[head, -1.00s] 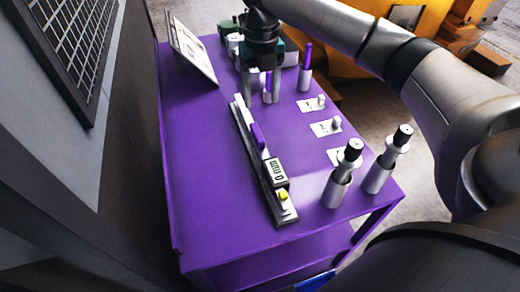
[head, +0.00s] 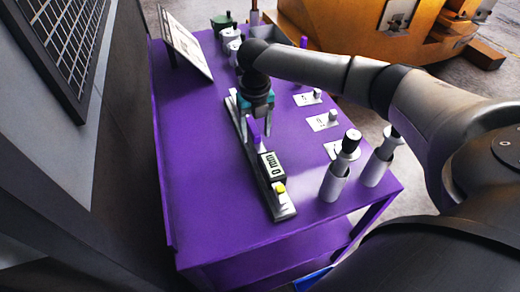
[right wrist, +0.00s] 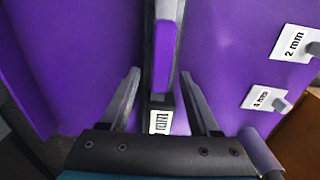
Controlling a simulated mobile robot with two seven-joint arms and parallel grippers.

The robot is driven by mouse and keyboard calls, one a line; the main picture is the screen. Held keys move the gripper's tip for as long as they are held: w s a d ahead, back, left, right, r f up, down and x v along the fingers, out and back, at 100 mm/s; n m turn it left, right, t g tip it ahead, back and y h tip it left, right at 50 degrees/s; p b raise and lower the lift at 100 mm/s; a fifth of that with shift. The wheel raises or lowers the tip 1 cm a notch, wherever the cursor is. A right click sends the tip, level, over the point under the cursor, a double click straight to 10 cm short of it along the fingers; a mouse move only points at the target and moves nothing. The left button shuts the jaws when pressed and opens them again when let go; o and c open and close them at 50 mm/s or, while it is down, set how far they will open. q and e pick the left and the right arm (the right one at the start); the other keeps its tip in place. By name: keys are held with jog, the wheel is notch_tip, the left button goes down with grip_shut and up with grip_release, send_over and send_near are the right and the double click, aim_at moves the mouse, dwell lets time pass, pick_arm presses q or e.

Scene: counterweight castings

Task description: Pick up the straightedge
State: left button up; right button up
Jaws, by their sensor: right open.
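The straightedge (head: 282,206) is a long grey bar lying on the purple table. It has a purple grip (head: 254,131), a dark box with a display reading 0 mm, and a yellow button. My right gripper (head: 254,125) is open over its far half, pointing down, near the purple grip. In the right wrist view the open fingers (right wrist: 160,75) are on either side of the bar, with the purple grip (right wrist: 164,55) between and slightly ahead of them. I cannot tell the height gap. The gripper partly hides the bar's far part. My left gripper is not in view.
The purple table (head: 205,170) is clear left of the straightedge. To the right are label cards (head: 322,121) with small pegs, and capped cylinders in holders (head: 334,183). A tilted board (head: 186,45) and a green container (head: 222,23) stand at the back.

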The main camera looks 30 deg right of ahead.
jog(key=shift+f, duration=0.45)
grip_shut()
jog(key=shift+r, duration=0.15)
dwell(1.0)
